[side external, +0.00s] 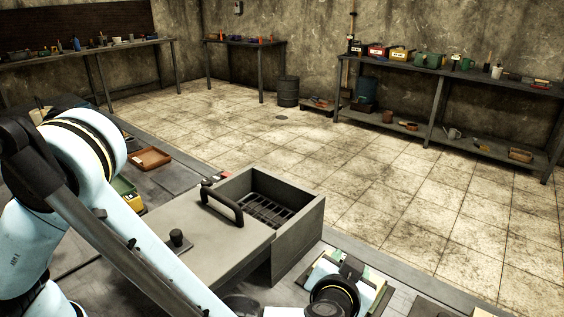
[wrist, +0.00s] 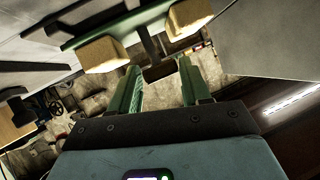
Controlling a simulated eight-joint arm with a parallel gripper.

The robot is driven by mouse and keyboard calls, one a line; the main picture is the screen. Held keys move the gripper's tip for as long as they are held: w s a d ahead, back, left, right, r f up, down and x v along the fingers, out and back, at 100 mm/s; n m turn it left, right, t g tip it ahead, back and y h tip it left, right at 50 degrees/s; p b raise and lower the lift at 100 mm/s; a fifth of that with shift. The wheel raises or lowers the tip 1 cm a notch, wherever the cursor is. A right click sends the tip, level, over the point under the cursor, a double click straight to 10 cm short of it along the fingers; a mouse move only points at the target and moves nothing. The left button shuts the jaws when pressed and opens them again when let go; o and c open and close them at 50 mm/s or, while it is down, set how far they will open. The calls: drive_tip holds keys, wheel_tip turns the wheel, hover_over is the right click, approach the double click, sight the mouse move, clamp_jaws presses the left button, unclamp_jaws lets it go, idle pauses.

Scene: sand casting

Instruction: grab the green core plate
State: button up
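The green core plate (wrist: 112,28) crosses the top of the wrist view, with a tan block (wrist: 103,54) and a second tan block (wrist: 190,16) on it. A dark handle (wrist: 150,43) with a blocky end rises from the plate between the blocks. My gripper (wrist: 160,66) is open. Its two pale green fingers stand apart, with the handle's end between their tips in the picture. I cannot tell whether they touch it. In the side view, my dark wrist covers most of a pale and green piece (side external: 374,278) at the bottom; the fingertips are hidden there.
A grey open box (side external: 300,230) with a dark grate stands left of my wrist, beside a flat grey lid-like slab (side external: 185,258) with a black handle (side external: 222,205). The tiled floor beyond is open.

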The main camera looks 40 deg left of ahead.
clamp_jaws()
